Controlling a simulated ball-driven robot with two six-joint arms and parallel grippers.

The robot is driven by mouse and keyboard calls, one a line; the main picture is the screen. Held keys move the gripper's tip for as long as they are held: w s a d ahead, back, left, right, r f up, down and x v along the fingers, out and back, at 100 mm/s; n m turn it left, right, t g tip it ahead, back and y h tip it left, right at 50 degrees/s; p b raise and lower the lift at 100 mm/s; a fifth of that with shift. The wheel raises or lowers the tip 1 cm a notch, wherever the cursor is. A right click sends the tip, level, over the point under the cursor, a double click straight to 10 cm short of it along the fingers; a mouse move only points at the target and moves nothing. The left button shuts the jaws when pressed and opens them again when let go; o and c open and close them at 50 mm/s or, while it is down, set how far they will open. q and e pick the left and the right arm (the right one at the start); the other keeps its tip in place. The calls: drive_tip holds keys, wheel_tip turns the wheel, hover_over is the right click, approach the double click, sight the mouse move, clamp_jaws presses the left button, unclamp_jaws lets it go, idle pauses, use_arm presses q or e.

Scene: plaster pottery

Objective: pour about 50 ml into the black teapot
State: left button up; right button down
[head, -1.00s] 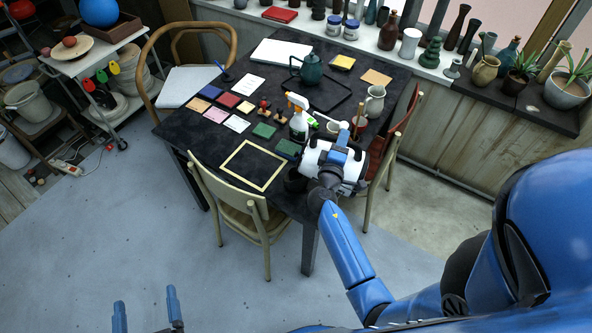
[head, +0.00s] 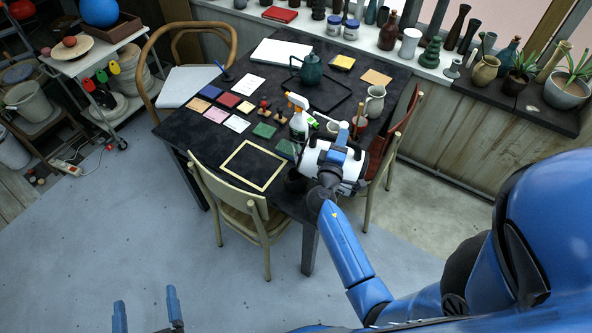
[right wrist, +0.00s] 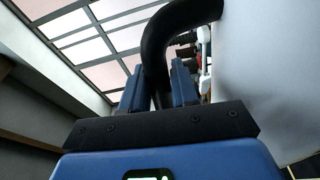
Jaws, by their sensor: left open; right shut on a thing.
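A dark teapot, looking more deep teal than black (head: 312,70), stands upright on a black tray (head: 327,108) at the far side of the dark table. My right gripper (head: 340,157) is over the table's near right corner, shut on the black curved handle of a white vessel (head: 313,155). In the right wrist view, the handle (right wrist: 153,35) passes between the fingers of my gripper (right wrist: 160,88), and the white body (right wrist: 260,75) fills the right side. The vessel's spout and contents are hidden. My left gripper (head: 146,304) is open and empty above the floor, well away from the table.
A white spray bottle (head: 298,118), a grey-green jug (head: 375,102) and a reddish pot with tools (head: 358,126) stand between the held vessel and the teapot. Coloured cards and a framed board (head: 252,166) lie left. Chairs (head: 240,210) surround the table.

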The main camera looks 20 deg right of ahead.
sight(360, 159)
drive_tip(key=shift+r, duration=0.15)
idle(0.7)
drive_tip(key=s+d+f+m+b, duration=0.1)
drive_tip(key=d+b, duration=0.1)
drive_tip(key=s+d+f+m+b, duration=0.1)
drive_tip(key=s+f, duration=0.1)
drive_tip(key=shift+d+f+m+b, duration=0.3)
drive_tip(key=shift+d+b, duration=0.05)
drive_tip(key=shift+s+d+f+b, duration=0.1)
drive_tip(key=shift+s+d+b, duration=0.15)
drive_tip(key=shift+b, duration=0.15)
drive_tip(key=shift+s+d+f+m+b, duration=0.1)
drive_tip(key=shift+d+f+m+b, duration=0.05)
drive_tip(key=shift+f+m+b, duration=0.35)
drive_tip(key=shift+s+d+b, duration=0.1)
drive_tip(key=shift+b, duration=0.3)
drive_tip(key=shift+d, duration=0.15)
drive_tip(key=shift+f, duration=0.1)
idle(0.6)
